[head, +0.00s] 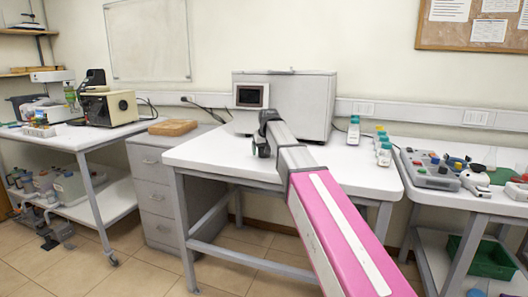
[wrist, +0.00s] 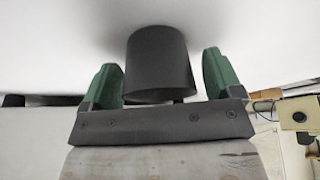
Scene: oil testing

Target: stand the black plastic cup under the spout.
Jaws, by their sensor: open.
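The black plastic cup (wrist: 157,62) is in the wrist view, between the two green fingers of my gripper (wrist: 160,72). The fingers are open. The left finger is close beside the cup's wall, and a gap shows between the cup and the right finger. In the head view my gripper (head: 262,148) is dark and low over the middle white table (head: 205,153), in front of the large grey-white machine (head: 312,105). I cannot make out the cup apart from my gripper there. I cannot make out a spout.
A beige machine (head: 108,108) stands on the left table, and a beige box (wrist: 302,112) shows at the right in the wrist view. A brown board (head: 173,127) lies on the grey drawers. Small bottles (head: 383,150) stand right of my arm. The middle table's left front is clear.

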